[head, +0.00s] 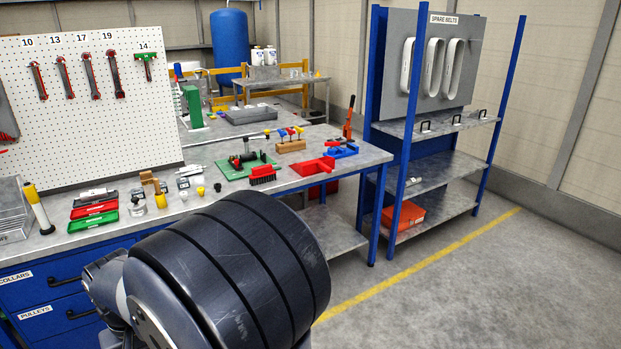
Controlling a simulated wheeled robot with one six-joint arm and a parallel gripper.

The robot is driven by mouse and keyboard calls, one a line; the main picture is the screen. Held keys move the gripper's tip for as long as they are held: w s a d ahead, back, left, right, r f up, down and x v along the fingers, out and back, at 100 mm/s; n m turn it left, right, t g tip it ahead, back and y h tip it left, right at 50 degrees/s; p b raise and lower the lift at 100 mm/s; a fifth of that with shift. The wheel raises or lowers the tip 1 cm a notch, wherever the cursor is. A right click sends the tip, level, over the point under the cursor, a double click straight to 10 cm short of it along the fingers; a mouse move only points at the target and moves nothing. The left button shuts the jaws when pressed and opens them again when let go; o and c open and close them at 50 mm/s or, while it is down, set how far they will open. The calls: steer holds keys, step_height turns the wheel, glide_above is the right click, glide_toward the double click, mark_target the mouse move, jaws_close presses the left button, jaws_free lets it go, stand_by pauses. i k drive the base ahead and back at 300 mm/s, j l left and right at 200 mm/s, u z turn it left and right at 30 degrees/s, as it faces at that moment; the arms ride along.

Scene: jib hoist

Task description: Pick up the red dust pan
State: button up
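The red dust pan (315,167) lies on the grey bench top near its right end, close to the front edge. A red brush with dark bristles (262,174) lies to its left. A blue dust pan (341,151) lies just behind it to the right. My own arm fills the lower middle of the view, in front of the bench. My gripper cannot be seen, and nothing blocks the view of the red dust pan.
A green mat with a dark fixture (245,163) and a wooden block with coloured handles (290,144) stand near the pan. A blue-posted shelf rack (403,140) stands right of the bench. Open floor (480,280) lies at the right front.

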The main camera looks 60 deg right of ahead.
mark_target(316, 165)
steer(key=i+l, duration=0.2)
steer(key=l, duration=0.4)
steer(key=i+l, duration=0.15)
steer(key=l, duration=0.4)
steer(key=i+l+z, duration=0.1)
steer(key=l, duration=0.5)
steer(key=i+l, duration=0.3)
steer(key=l, duration=0.25)
steer(key=i+l+z, duration=0.1)
steer(key=l, duration=0.5)
steer(key=i+l, duration=0.35)
steer(key=l, duration=0.2)
steer(key=i+l, duration=0.2)
steer(key=l, duration=0.35)
steer(key=i+l+z, duration=0.1)
steer(key=l, duration=0.45)
steer(key=i, duration=0.1)
